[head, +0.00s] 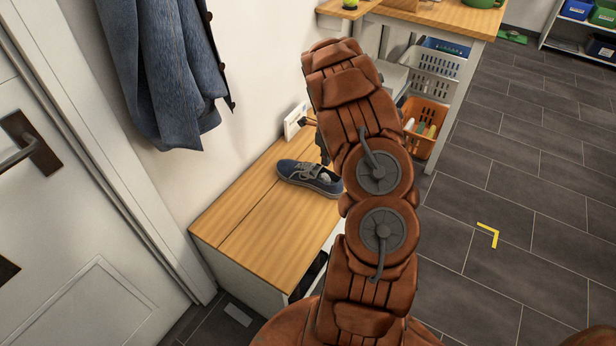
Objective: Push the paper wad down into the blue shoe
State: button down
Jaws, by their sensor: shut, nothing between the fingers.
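The blue shoe (297,172) lies on the wooden bench top, with its laces and pale sole showing. A small whitish patch (325,177) shows at its opening, which looks like the paper wad; how deep it sits I cannot tell. My gripper (323,150) is mostly hidden behind my brown arm. Only a dark sliver of it shows, just above the shoe's opening end. It is shut, with nothing seen in it. Whether it touches the wad or shoe I cannot tell.
The wooden bench (245,215) is clear left and in front of the shoe. A blue jacket (170,70) hangs on the wall above. A wooden table (440,15) with an orange basket (424,112) and a white basket (436,62) stands behind. Grey floor is free at right.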

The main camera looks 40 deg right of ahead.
notch_tip(320, 180, up, 4)
jog(key=shift+r, duration=0.2)
dwell(0.4)
dwell(0.4)
jog(key=s+a+r+n+g+p, duration=0.1)
jog(key=s+a+r+n+p, duration=0.3)
jog(key=a+r+n, duration=0.55)
jog(key=s+a+r+n+p, duration=0.2)
jog(key=s+a+r+n, duration=0.4)
jog(key=a+r, duration=0.7)
jog(key=s+a+r+n+p, duration=0.1)
jog(key=s+a+r+n, duration=0.2)
jog(key=s+a+n, duration=0.4)
jog(key=s+a+r+n+p, duration=0.2)
jog(key=s+a+n, duration=0.6)
jog(key=s, duration=0.5)
jog(key=shift+r+n+g+p, duration=0.3)
jog(key=shift+r+n+g, duration=0.1)
jog(key=shift+r+n, duration=0.55)
